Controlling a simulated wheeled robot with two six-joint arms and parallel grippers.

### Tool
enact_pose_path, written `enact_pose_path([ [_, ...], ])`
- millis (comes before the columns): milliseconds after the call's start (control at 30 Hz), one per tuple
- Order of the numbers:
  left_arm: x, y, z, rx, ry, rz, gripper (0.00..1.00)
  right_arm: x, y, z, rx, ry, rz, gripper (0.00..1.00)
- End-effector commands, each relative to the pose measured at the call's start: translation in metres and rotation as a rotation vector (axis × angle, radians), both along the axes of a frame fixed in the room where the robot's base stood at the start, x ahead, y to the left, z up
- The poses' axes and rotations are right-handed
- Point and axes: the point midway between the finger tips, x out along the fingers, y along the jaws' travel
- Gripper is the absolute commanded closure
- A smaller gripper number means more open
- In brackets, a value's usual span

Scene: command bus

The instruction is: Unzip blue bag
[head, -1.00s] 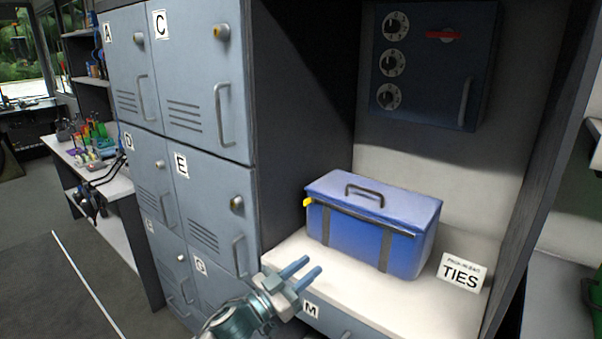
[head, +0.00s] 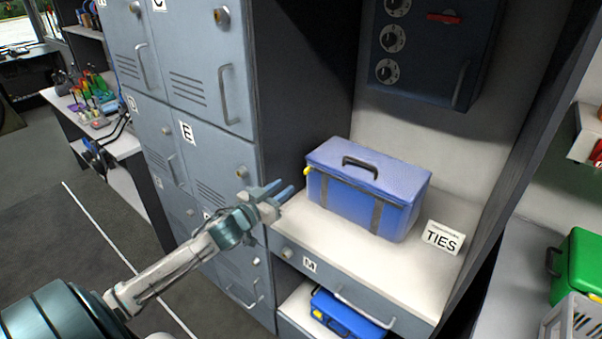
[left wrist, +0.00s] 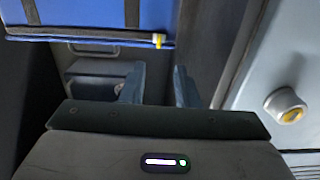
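The blue bag (head: 350,200) stands closed on the white shelf, with a black top handle and dark straps down its front. Its yellow zipper pull (head: 308,171) is at the bag's upper left front corner. The bag and yellow pull (left wrist: 158,41) also show at the top of the left wrist view. My left gripper (head: 281,191) is open and empty, just left of the bag and slightly below the pull, apart from it. Its two blue-grey fingers (left wrist: 158,85) stand apart in the left wrist view. My right gripper is not in view.
Grey lockers (head: 200,130) stand left of the shelf (head: 410,275). A TIES sign (head: 442,237) is right of the bag. A drawer marked M is under the shelf, with a blue case (head: 345,315) below it. A dark control box (head: 425,50) hangs behind.

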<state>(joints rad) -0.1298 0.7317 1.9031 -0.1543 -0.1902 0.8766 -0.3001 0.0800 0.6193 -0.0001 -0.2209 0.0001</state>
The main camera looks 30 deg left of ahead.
Motion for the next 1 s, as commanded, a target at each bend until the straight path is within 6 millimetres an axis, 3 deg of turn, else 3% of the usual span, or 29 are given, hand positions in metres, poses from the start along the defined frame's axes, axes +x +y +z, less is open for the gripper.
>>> enact_pose_path([
  [800,0.079,-0.007,0.001,-0.003,-0.005,-0.002,0.72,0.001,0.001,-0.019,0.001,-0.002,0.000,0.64],
  [1000,0.089,-0.008,0.001,0.000,-0.003,-0.004,0.72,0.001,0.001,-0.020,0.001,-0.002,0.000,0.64],
])
